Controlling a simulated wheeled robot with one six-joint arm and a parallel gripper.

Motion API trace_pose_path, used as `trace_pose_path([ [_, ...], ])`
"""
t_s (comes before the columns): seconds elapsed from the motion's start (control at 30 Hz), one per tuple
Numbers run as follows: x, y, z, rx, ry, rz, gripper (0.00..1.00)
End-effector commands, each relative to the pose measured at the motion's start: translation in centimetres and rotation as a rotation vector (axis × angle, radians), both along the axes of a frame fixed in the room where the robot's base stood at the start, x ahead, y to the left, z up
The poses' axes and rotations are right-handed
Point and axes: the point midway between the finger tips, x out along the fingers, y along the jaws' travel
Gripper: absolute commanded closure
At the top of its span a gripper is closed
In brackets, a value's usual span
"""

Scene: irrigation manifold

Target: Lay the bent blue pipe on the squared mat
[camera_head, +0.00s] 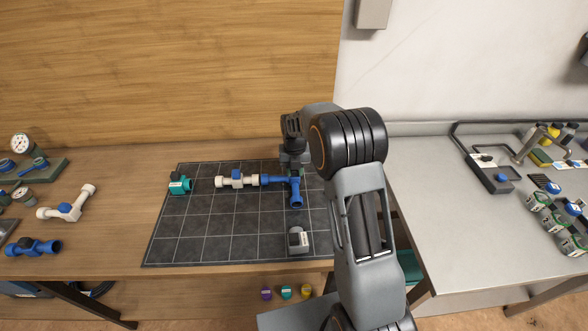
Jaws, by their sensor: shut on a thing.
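The bent blue pipe (295,195) is at the upper right of the dark squared mat (213,245). One arm points left and one points toward the front. My gripper (295,173) points down at the pipe's bend and is shut on it; the fingertips are partly hidden by my wrist. The pipe is low, at or just above the mat; I cannot tell whether it touches. Its left end meets or nearly meets a white pipe piece with a blue middle (237,180).
On the mat are a teal fitting (179,185) at the left and a grey block (298,240) at the front right. A white bent pipe (68,207) and a blue fitting (33,247) lie left of the mat. The mat's front middle is clear.

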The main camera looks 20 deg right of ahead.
Motion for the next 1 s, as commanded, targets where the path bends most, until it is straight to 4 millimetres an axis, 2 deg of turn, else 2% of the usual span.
trace_pose_path([
  [0.33,0.0,0.0,-0.4,0.000,-0.001,0.000,1.00],
  [0.37,0.0,0.0,-0.3,0.000,-0.001,0.000,0.69],
  [0.6,0.0,0.0,-0.3,0.000,0.000,0.000,0.46],
  [0.83,0.0,0.0,-0.2,0.000,0.000,0.000,0.45],
  [1.0,0.1,0.0,0.9,0.000,-0.002,0.000,0.45],
])
